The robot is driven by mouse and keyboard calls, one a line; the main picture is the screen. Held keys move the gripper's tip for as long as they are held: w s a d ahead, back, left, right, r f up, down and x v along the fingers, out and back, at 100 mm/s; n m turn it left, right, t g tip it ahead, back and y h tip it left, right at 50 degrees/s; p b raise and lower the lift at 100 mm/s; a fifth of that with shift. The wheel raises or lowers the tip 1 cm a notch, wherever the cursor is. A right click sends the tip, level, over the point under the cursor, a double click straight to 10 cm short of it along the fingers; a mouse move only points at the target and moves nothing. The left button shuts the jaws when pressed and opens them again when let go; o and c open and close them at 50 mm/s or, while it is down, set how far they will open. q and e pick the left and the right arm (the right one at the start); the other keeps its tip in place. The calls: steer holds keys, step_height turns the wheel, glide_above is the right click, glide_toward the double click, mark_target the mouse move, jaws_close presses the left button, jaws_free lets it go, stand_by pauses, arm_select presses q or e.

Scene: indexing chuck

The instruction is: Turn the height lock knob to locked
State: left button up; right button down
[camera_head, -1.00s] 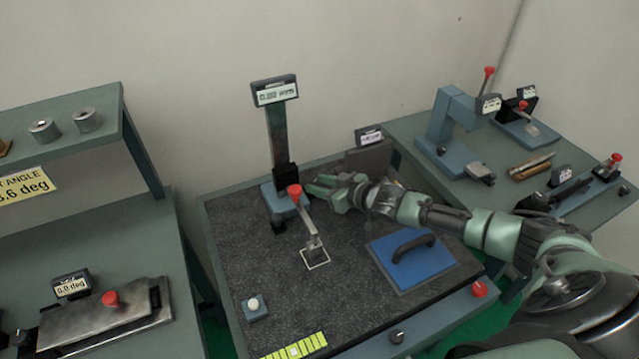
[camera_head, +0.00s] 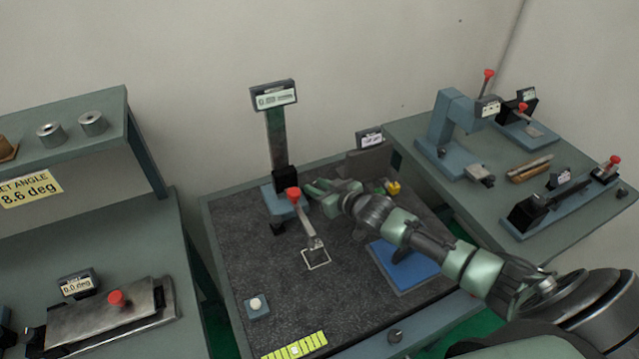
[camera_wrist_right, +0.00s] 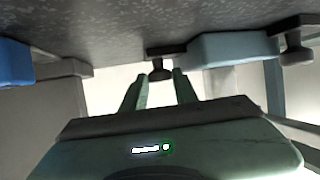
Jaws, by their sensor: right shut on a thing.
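The height gauge has a display (camera_head: 274,95), an upright column (camera_head: 277,135) and a blue base (camera_head: 270,197) at the back of the granite plate. My right gripper (camera_head: 318,190) is at the right side of this base, low over the plate. In the right wrist view its two fingers (camera_wrist_right: 160,84) are around a small black knob (camera_wrist_right: 160,73) that sticks out beside the blue base (camera_wrist_right: 235,47). In the head view the gripper hides this knob. I cannot read a locked mark on it. My left gripper is not in view.
A red-tipped lever (camera_head: 305,222) stands on the plate just in front of the gripper. A blue plate (camera_head: 415,274) lies under my right forearm. A white-topped button block (camera_head: 257,306) is front left. The granite (camera_head: 245,255) between them is clear.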

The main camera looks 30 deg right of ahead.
steer(key=shift+w+a+r+m+h+p, duration=0.1)
steer(key=shift+r+m+h+p, duration=0.25)
steer(key=shift+m+h+p, duration=0.45)
steer(key=shift+m+h, duration=0.6)
steer(key=shift+h, duration=0.3)
steer(key=shift+d+f, duration=0.1)
steer(key=shift+d, duration=0.1)
steer(key=c, duration=1.4)
jaws_free()
steer(key=shift+f, duration=0.1)
steer(key=shift+s, duration=0.2)
